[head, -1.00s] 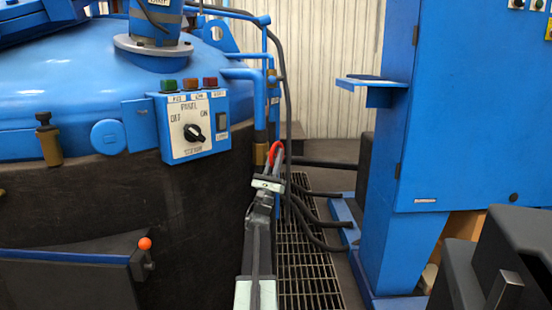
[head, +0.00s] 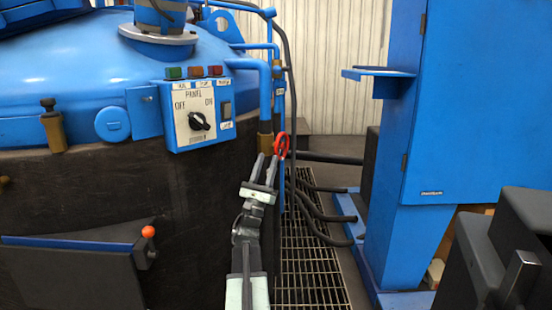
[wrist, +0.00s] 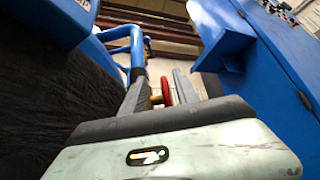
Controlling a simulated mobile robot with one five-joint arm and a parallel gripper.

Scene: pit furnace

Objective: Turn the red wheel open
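The red wheel (head: 281,146) is small and sits on the brass-coloured fitting of a blue pipe at the furnace's right side. In the wrist view the red wheel (wrist: 166,91) shows nearly edge-on, in the gap between the fingers and nearer the right one in the picture. My gripper (head: 266,160) is open, with its fingertips just below and left of the wheel in the head view. My gripper also fills the lower wrist view (wrist: 162,90). I see no finger clearly touching the wheel; how deep it lies between the fingers I cannot tell.
The dark furnace wall (head: 120,190) is close on the left, with a control panel (head: 200,115) and an orange-knobbed lever (head: 148,232). A blue cabinet (head: 475,110) stands right.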

